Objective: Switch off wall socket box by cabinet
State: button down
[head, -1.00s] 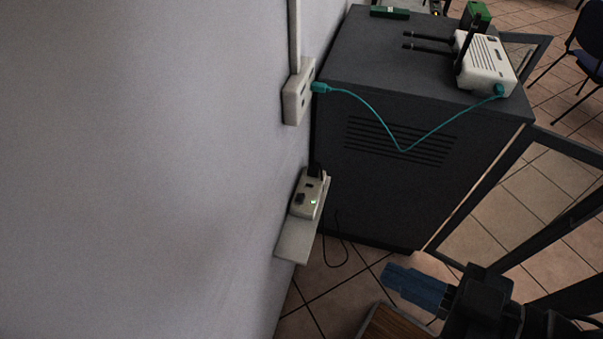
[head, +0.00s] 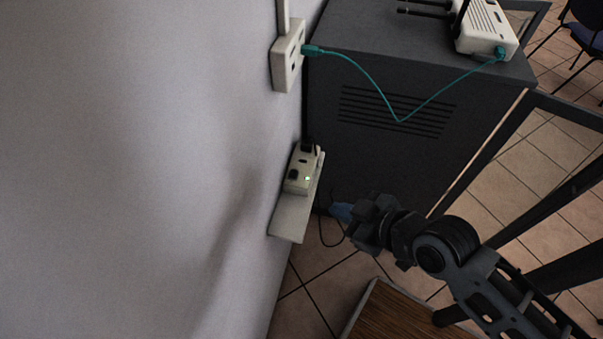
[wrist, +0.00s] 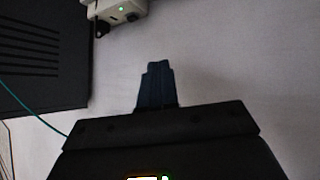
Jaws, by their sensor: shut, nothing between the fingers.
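The wall socket box (head: 303,172) is a small cream box on a pale shelf at the wall, beside the dark cabinet (head: 385,150). My wrist hides part of the fingers in the head view.
A second wall box (head: 287,58) higher up has a teal cable (head: 365,85) running to a white router (head: 487,30) on the cabinet. A thin black cord (head: 322,235) hangs under the shelf. A wooden top (head: 395,315) is at the bottom. Dark frame bars stand at right.

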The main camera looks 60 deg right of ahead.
jog(key=w+d+f+n+y+b, duration=0.1)
jog(key=w+d+n+y+b, duration=0.1)
jog(key=w+d, duration=0.3)
jog(key=w+d+f+n+g+y+b, duration=0.1)
jog(key=w+d+f+n+b, duration=0.1)
jog(key=w+d, duration=0.3)
jog(key=d, duration=0.3)
jog(key=shift+w+d+y, duration=0.2)
jog(key=shift+w+y, duration=0.2)
send_near(292, 171)
jog(key=w, duration=0.1)
jog(key=w+a, duration=0.1)
jog(key=w+r, duration=0.1)
jog(key=shift+w+a, duration=0.15)
jog(key=shift+a, duration=0.05)
jog(key=f, duration=0.1)
jog(key=w+f, duration=0.1)
jog(key=f, duration=0.1)
jog(key=shift+d+f, duration=0.15)
jog(key=shift+f, duration=0.75)
jog(key=shift+d, duration=0.1)
